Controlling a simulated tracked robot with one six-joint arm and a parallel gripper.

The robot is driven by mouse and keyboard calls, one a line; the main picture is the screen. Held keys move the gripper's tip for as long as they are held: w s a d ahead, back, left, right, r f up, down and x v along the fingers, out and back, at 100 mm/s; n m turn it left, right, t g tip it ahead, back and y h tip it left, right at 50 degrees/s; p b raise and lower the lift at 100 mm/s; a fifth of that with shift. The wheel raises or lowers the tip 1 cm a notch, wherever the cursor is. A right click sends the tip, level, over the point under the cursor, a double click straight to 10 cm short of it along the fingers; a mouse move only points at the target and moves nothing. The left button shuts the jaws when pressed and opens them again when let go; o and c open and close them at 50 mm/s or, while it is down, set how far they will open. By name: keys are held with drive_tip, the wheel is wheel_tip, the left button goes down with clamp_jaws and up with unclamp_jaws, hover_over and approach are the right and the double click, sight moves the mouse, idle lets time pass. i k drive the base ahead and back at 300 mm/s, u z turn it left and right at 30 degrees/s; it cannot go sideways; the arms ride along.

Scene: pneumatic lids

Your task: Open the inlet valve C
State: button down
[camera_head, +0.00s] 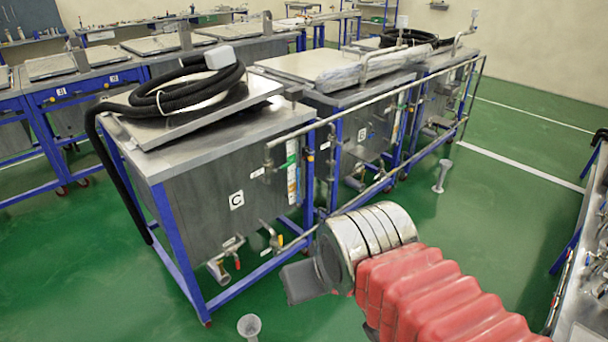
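The tank marked C (205,215) is a steel box on a blue wheeled frame, left of centre. Low on its front is a valve with a red handle (238,264); to its right is a fitting with a yellow handle (266,228). A pipe end (268,162) stands by its upper right corner, with a small yellow part (310,158) near it. I cannot tell which of these is inlet valve C. My gripper (300,283), dark grey, is right of the tank's lower front, apart from the valves in the picture. Its fingers are seen edge-on and partly hidden by my wrist.
A black hose (112,170) is coiled on the tank's lid and hangs down its left side. Pipes (400,95) run along more tanks to the back right. Funnel-like floor drains (249,326) and (442,176) stand on green floor. A steel bench (585,310) is at right.

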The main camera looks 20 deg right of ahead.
sight(287, 166)
drive_tip(key=z, duration=0.45)
drive_tip(key=k, duration=0.95)
drive_tip(key=z, duration=0.7)
drive_tip(key=i, duration=1.6)
drive_tip(key=u, duration=0.7)
drive_tip(key=i, duration=0.9)
drive_tip(key=u, duration=0.15)
